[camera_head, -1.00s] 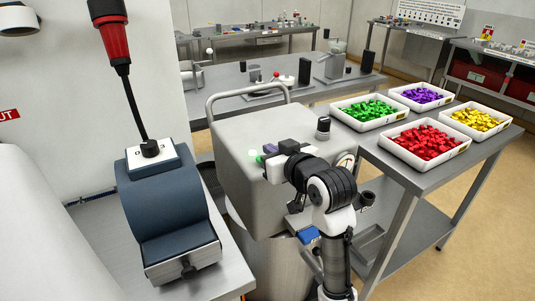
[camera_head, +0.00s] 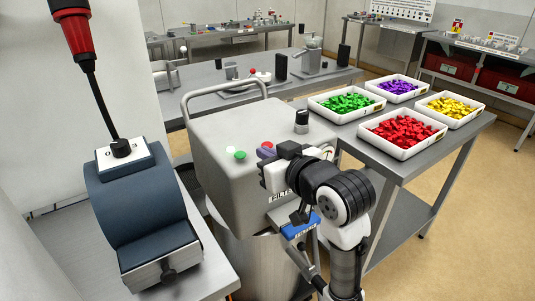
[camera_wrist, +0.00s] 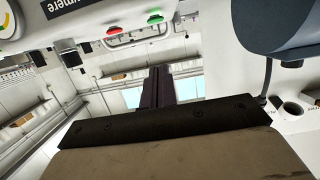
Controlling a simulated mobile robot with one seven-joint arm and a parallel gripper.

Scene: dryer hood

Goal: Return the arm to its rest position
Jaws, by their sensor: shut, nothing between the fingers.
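My gripper (camera_head: 265,152) is in front of the grey metal hood housing (camera_head: 225,125), at the end of my black and white arm. Its dark purple fingers (camera_wrist: 156,88) are together and empty in the wrist view. A green button (camera_head: 240,155) shows on the housing, left of the fingers. A red button (camera_head: 267,145) shows just beside the fingertips, partly hidden. The wrist view also shows the red button (camera_wrist: 114,30) and green button (camera_wrist: 155,18) near the top edge, apart from the fingers.
A blue-grey machine (camera_head: 143,205) stands on a bench at left, with a red-and-black handle (camera_head: 75,30) above. At right, a steel table (camera_head: 400,163) bears trays of green (camera_head: 347,103), purple (camera_head: 397,87), red (camera_head: 402,133) and yellow pieces (camera_head: 452,107). Floor is clear at far right.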

